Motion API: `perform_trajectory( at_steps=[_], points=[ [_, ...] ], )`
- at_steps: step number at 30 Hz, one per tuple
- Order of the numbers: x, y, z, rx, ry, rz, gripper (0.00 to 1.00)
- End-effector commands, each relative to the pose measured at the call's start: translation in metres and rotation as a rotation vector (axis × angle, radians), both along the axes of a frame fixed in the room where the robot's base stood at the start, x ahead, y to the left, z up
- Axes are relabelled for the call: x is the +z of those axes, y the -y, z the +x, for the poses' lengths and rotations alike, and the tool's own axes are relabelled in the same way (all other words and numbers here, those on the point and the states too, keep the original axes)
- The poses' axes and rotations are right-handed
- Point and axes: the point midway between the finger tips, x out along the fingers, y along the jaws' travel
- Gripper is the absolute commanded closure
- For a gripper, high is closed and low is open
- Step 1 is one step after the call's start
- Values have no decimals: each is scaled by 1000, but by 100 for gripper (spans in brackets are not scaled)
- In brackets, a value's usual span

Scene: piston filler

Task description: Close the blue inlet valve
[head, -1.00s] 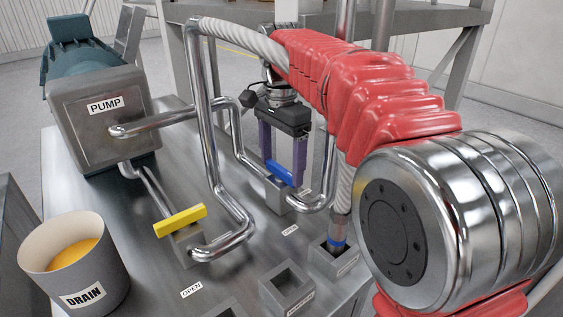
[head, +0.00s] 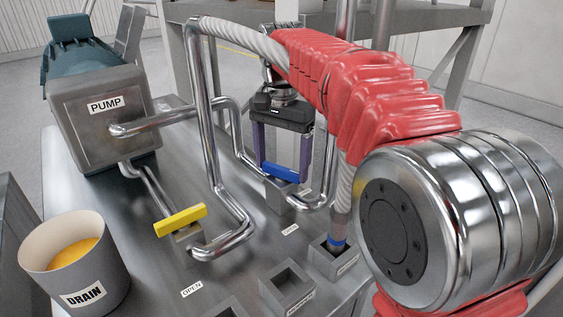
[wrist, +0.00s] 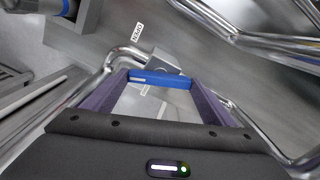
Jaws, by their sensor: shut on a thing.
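The blue inlet valve handle (head: 280,173) is a short blue bar on a grey valve block (head: 283,200) in the pipe, right of centre in the head view. My gripper (head: 283,170) is above it, with its two purple fingers shut on the bar's two ends. In the wrist view the blue bar (wrist: 160,79) spans between the fingertips of my gripper (wrist: 160,77), over the metal valve body (wrist: 165,60). An OPEN label (head: 290,230) lies on the bench in front of the valve.
A yellow valve handle (head: 180,220) sits to the left. Bent steel pipes (head: 205,120) rise close beside my gripper. The pump (head: 105,115), a drain bucket (head: 72,270) with orange liquid, and square sockets (head: 287,288) surround the bench top.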

Motion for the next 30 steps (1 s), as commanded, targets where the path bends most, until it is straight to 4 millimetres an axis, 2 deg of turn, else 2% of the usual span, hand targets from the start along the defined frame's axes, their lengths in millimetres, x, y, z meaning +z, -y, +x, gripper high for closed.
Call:
perform_trajectory(
  at_steps=[30],
  points=[
    [1,-1,1,958,5,1,44]
  ],
)
